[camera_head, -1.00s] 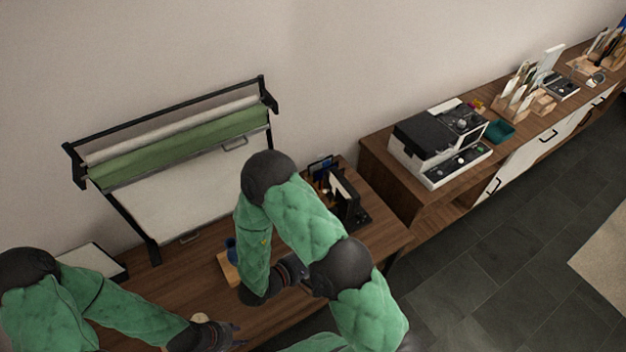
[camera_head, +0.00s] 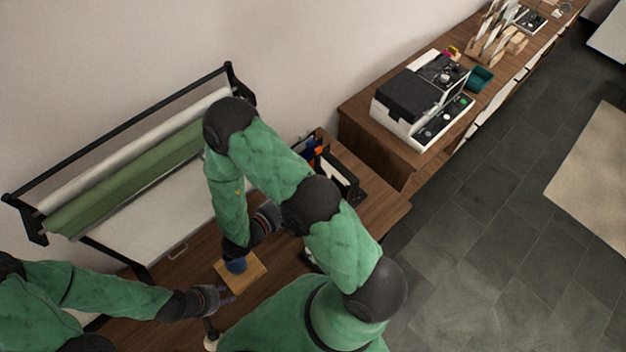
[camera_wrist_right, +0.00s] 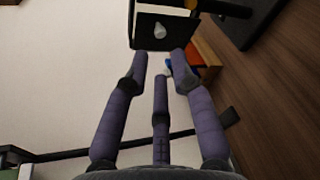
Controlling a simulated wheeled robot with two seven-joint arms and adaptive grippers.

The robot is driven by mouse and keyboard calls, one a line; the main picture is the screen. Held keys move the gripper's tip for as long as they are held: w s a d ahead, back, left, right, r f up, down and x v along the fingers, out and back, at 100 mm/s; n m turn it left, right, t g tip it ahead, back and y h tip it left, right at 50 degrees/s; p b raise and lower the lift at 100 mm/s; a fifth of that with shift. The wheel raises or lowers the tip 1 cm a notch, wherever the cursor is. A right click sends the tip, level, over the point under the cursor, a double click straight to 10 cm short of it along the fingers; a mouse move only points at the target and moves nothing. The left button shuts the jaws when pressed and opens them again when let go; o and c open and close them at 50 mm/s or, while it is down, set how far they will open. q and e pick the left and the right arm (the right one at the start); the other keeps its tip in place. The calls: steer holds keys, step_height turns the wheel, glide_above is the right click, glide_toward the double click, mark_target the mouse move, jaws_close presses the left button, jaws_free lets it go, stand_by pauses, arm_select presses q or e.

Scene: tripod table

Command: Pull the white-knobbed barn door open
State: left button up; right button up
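In the right wrist view, a small white knob (camera_wrist_right: 160,31) sits on a dark panel, seemingly the barn door (camera_wrist_right: 143,40), on a black box with a pale inside. The panel looks shut, though the box is cut off by the top edge. In the head view, a black box-like holder (camera_head: 338,172) stands at the desk's right end; the knob cannot be made out there. My left gripper (camera_head: 222,296) is low over the desk; its finger opening is unclear.
A wooden board (camera_head: 258,274) with a blue cup (camera_head: 236,266) lies close to my right forearm. A black frame with green and white rolls (camera_head: 130,178) stands along the wall. A wooden cabinet (camera_head: 385,148) with a black-and-white machine (camera_head: 420,100) is at right.

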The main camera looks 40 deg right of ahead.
steer(key=x, duration=0.8)
jaws_close()
